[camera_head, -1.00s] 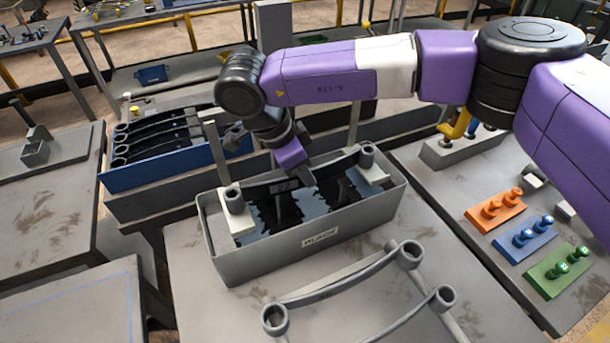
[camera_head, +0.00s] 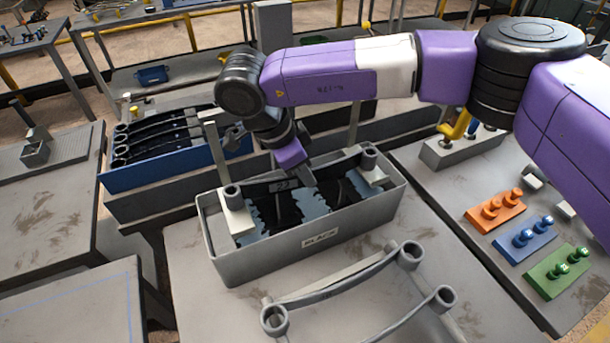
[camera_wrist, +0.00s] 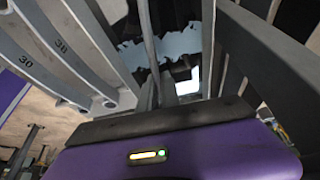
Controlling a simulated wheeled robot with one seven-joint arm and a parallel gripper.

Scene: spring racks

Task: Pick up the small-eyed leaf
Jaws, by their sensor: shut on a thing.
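My gripper (camera_head: 304,178) is shut on a dark curved leaf (camera_head: 262,188) at about its middle, where a small number tag shows. The leaf spans the long grey bin (camera_head: 285,262), with a ring-shaped eye near each end of the bin, close above the white blocks (camera_head: 238,219). I cannot tell whether it touches the blocks. In the wrist view the gripper (camera_wrist: 172,88) reaches down over the bin, and its grip on the leaf is partly hidden by the gripper body.
Two grey leaves with ring eyes (camera_head: 345,286) lie on the table in front. A blue bin (camera_head: 170,174) with dark leaves stands behind left. At right are orange (camera_head: 496,207), blue (camera_head: 522,238) and green (camera_head: 557,271) peg plates. Bin walls are close around the gripper.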

